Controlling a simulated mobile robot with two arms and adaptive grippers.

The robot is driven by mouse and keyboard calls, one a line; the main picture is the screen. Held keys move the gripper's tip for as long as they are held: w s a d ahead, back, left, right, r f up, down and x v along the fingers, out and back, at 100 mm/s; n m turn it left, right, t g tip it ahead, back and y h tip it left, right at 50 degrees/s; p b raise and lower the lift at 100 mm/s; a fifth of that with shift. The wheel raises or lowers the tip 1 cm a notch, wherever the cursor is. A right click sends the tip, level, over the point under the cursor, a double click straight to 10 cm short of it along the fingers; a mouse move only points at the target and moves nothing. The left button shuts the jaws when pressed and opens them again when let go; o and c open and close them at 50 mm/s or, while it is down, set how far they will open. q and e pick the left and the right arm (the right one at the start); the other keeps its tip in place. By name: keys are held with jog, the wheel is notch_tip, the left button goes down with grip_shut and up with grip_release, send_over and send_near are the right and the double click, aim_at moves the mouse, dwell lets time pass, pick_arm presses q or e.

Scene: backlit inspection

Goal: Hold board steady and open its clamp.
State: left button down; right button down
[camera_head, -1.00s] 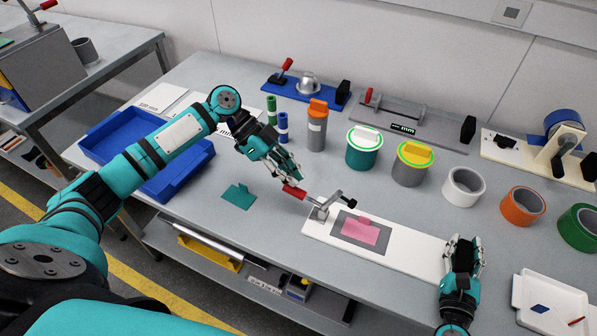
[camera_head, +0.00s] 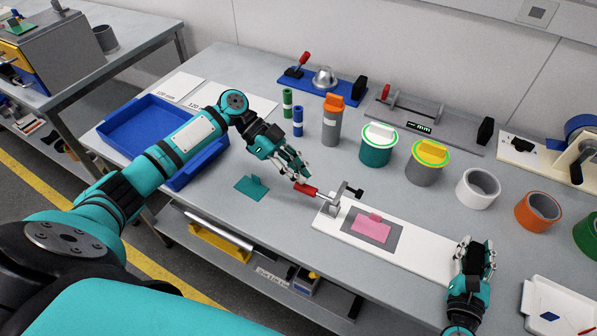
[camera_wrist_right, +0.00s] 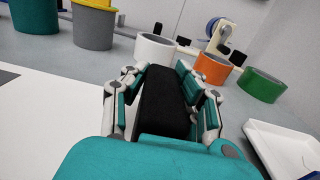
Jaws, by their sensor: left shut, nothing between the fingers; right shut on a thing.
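The white board (camera_head: 425,246) lies on the bench with a grey plate and a pink piece (camera_head: 372,227) on it. Its clamp (camera_head: 334,203) stands at the left end, with a red handle (camera_head: 305,188) pointing left and a black-tipped arm over the board. My left gripper (camera_head: 303,177) is shut and empty, its fingertips right at the red handle; I cannot tell whether they touch it. My right gripper (camera_head: 477,252) is shut on the black block at the board's right end. This black block (camera_wrist_right: 166,105) shows between the fingers in the right wrist view.
A teal piece (camera_head: 251,186) lies left of the clamp. A blue tray (camera_head: 118,146) is at the left. Lidded cans (camera_head: 376,148) and tape rolls (camera_head: 478,189) stand behind the board. A white tray (camera_head: 532,297) is right of my right gripper.

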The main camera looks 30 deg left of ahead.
pick_arm(q)
jog(key=shift+s+f, duration=0.1)
jog(key=shift+f, duration=0.05)
pick_arm(e)
jog(key=shift+f, duration=0.2)
pick_arm(q)
jog(key=r, duration=0.2)
jog(key=w+r, duration=0.1)
jog(key=r, duration=0.1)
jog(key=shift+r, duration=0.1)
jog(key=a+r, duration=0.2)
jog(key=a, duration=0.7)
jog(key=shift+w+a+r, duration=0.15)
jog(key=shift+a+r, duration=0.1)
jog(key=shift+a, duration=0.15)
pick_arm(e)
jog(key=c, duration=1)
grip_release()
jog(key=shift+r, duration=0.1)
jog(key=shift+o, duration=0.2)
